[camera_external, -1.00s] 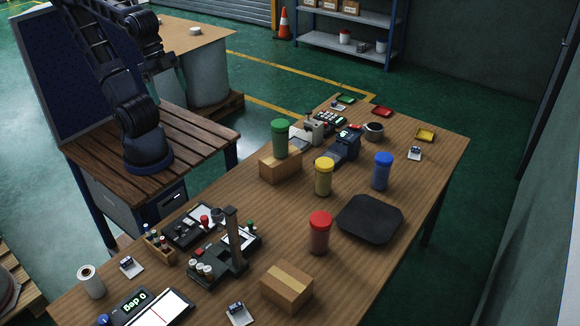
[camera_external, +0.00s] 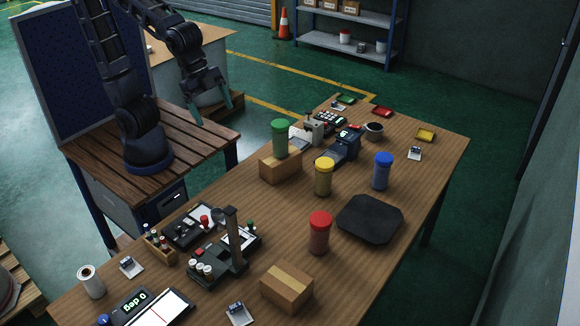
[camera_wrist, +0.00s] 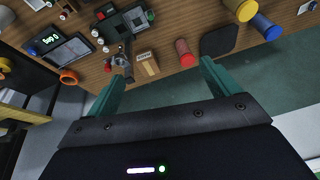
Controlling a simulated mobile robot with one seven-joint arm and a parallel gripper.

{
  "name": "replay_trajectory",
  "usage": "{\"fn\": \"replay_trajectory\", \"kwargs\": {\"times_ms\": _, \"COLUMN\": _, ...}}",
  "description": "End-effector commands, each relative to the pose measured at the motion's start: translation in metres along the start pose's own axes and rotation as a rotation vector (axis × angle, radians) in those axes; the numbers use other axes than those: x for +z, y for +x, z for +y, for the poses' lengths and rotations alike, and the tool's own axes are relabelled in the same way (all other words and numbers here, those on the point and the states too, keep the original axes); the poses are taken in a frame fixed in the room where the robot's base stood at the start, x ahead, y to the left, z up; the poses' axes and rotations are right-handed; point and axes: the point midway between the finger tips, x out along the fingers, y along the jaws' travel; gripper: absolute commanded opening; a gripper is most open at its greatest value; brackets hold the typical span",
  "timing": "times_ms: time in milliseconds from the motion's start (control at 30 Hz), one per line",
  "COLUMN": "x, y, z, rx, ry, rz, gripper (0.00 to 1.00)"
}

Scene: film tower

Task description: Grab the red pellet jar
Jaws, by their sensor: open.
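The red pellet jar (camera_external: 319,233) stands upright on the wooden table, between a cardboard box and a black mat. It also shows in the wrist view (camera_wrist: 185,53), beyond my fingers and a little right of the middle. My gripper (camera_external: 213,108) is open and empty, raised over the bench at the left, well away from the jar. In the wrist view its two teal fingers (camera_wrist: 160,80) are spread wide with nothing between them up close.
A yellow jar (camera_external: 324,177), a blue jar (camera_external: 382,171) and a green jar (camera_external: 280,139) on a box stand behind the red one. A cardboard box (camera_external: 287,287) sits in front. A device with an upright post (camera_external: 233,240) stands to the left. The black mat (camera_external: 369,219) is bare.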

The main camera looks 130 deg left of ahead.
Motion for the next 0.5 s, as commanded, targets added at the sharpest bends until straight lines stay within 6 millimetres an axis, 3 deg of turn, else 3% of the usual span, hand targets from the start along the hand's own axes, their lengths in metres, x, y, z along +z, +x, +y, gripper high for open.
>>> {"fn": "replay_trajectory", "kwargs": {"times_ms": 200, "x": -0.046, "y": 0.046, "z": -0.017, "rx": 0.013, "ry": 0.039, "rz": -0.012, "gripper": 0.88}}
{"fn": "replay_trajectory", "kwargs": {"times_ms": 500, "x": -0.097, "y": 0.117, "z": -0.04, "rx": 0.045, "ry": 0.086, "rz": -0.014, "gripper": 0.88}}
